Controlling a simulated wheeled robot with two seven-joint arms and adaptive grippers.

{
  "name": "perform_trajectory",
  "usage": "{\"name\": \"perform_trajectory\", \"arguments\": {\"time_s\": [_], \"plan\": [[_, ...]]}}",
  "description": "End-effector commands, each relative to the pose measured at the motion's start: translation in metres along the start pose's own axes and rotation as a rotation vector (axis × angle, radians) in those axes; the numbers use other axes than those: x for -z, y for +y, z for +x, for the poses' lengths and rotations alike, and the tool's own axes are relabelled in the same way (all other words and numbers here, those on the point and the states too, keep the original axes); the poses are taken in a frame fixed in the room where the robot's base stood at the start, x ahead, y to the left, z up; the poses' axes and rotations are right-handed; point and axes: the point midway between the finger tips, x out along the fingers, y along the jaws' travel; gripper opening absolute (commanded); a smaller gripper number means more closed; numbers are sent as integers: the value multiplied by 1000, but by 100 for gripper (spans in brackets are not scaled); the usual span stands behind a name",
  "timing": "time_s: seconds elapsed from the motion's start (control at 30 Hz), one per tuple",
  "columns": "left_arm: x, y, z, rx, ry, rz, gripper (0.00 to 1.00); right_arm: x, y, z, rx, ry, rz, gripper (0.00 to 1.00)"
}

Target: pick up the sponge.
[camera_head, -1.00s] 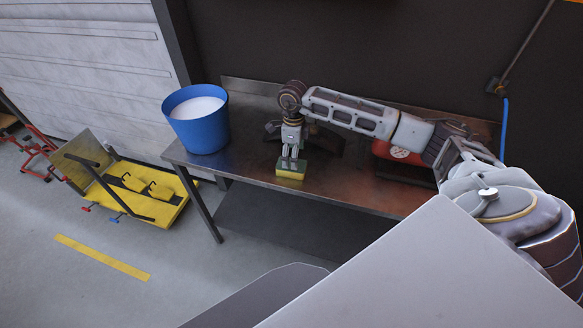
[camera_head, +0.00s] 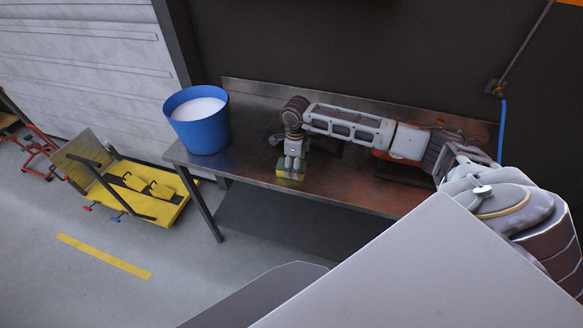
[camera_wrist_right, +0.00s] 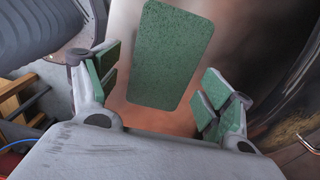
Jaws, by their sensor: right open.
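The sponge (camera_head: 290,175) is a small yellow block with a green top, lying on the metal table near its front edge. In the right wrist view the green face of the sponge (camera_wrist_right: 172,52) shows beyond and between the finger pads. My right gripper (camera_head: 292,165) points down right over the sponge, its fingers spread to either side. In the wrist view my right gripper (camera_wrist_right: 160,88) is open with nothing gripped, and its pads look apart from the sponge. My left gripper is not in view.
A blue bucket (camera_head: 201,128) with white contents stands at the table's left end. A red object (camera_head: 398,160) sits behind my right arm on the metal table (camera_head: 350,190). A yellow lift (camera_head: 150,195) stands on the floor at left.

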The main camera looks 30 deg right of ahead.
Motion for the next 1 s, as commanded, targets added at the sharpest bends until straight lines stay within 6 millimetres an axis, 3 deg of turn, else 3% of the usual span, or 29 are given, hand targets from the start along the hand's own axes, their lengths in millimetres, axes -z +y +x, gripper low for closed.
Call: {"name": "perform_trajectory", "arguments": {"time_s": [0.23, 0.7, 1.0], "plan": [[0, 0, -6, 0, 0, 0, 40, 0, 0, 19, -1, 2, -1, 80], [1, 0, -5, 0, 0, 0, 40, 0, 0, 21, 0, 1, -1, 80], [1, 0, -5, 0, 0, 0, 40, 0, 0, 21, 0, 1, 0, 45]]}}
